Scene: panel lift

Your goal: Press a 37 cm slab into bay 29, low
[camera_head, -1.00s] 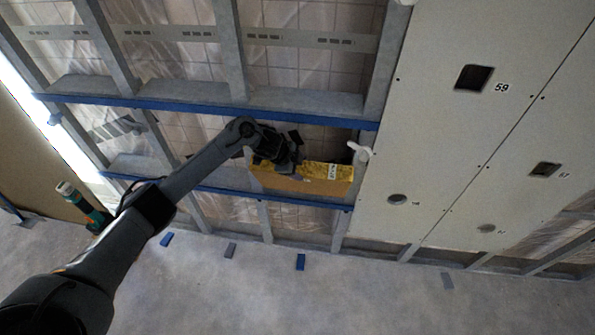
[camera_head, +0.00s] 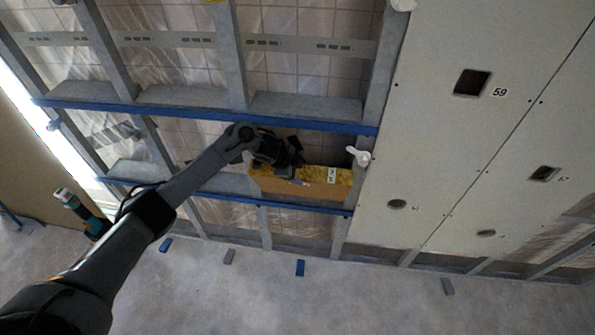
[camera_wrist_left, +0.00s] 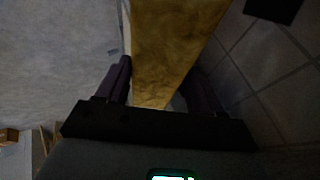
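The slab (camera_head: 300,188) is yellow and fibrous with a tan face and a white label. In the head view it lies across the low opening between the two blue rails, its right end close to the right stud. My left gripper (camera_head: 290,158) is at its upper left part. In the left wrist view the gripper's dark fingers (camera_wrist_left: 158,88) stand on both sides of the slab (camera_wrist_left: 170,45) and seem to clasp it. The bay's number does not show, and how deep the slab sits cannot be told. My right gripper is not in view.
Blue rails (camera_head: 200,110) cross the grey studs (camera_head: 237,65). White boards (camera_head: 460,140) with cut-outs, one marked 59, cover the right side. A white knob-like piece (camera_head: 360,156) sits by the slab's right end. A teal-and-black tool or tube (camera_head: 80,210) stands at left.

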